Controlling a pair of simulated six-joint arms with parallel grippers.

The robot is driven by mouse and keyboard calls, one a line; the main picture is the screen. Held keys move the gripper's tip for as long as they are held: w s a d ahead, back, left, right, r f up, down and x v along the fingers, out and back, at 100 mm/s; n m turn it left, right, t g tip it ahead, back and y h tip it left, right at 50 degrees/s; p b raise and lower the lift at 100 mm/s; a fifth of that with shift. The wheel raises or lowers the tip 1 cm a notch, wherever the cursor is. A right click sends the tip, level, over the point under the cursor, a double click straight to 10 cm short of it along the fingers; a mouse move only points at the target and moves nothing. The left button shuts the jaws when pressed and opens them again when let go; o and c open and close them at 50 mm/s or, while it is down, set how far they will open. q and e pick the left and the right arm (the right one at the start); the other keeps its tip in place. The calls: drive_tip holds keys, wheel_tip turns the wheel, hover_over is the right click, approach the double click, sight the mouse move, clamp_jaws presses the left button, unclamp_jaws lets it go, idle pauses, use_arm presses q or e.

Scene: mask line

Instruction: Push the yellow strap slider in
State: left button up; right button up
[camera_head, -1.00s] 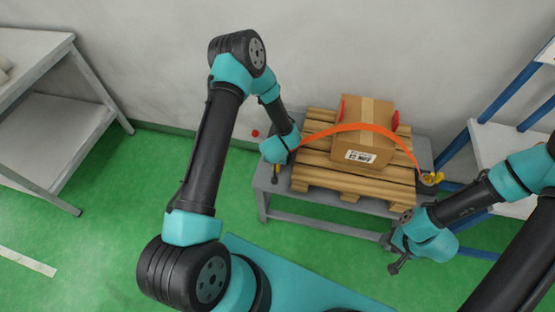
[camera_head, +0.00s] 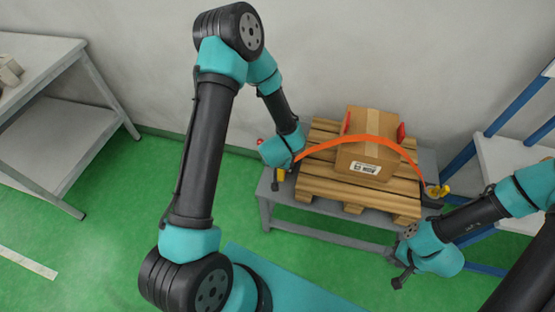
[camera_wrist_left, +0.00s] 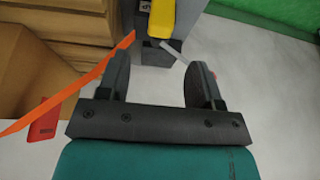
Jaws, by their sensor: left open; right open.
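A yellow strap slider (camera_wrist_left: 161,17) sits at the top of the left wrist view, on a dark fitting with a pale rod beside it. It lies just beyond the fingertips of my left gripper (camera_wrist_left: 160,62), which is open with nothing between its fingers. In the head view, my left gripper (camera_head: 276,184) is at the table's left end, beside a yellow part (camera_head: 281,174) that it partly hides. An orange strap (camera_head: 362,140) arches over the carton (camera_head: 368,158) to another yellow piece (camera_head: 438,191) on the right. My right gripper (camera_head: 401,280) is open, low in front of the table's right end.
The carton stands on a wooden pallet (camera_head: 320,183) on a grey table (camera_head: 335,222). Red corner guards (camera_head: 402,133) sit on the carton's sides. A blue-framed shelf (camera_head: 500,150) stands right, a grey bench (camera_head: 60,140) left.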

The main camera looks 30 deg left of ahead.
use_arm(q)
drive_tip(key=v, duration=0.6)
drive_tip(key=shift+s+r, duration=0.1)
idle(0.4)
drive_tip(key=s+d+f+g+h, duration=0.1)
drive_tip(key=s+f+g+h, duration=0.1)
drive_tip(key=s+f, duration=0.2)
drive_tip(key=s+d+f+g+h, duration=0.1)
drive_tip(key=s+f, duration=0.3)
drive_tip(key=s, duration=0.4)
drive_tip(key=shift+d+g+h, duration=0.4)
drive_tip(key=shift+d+h, duration=0.1)
drive_tip(key=shift+h, duration=0.3)
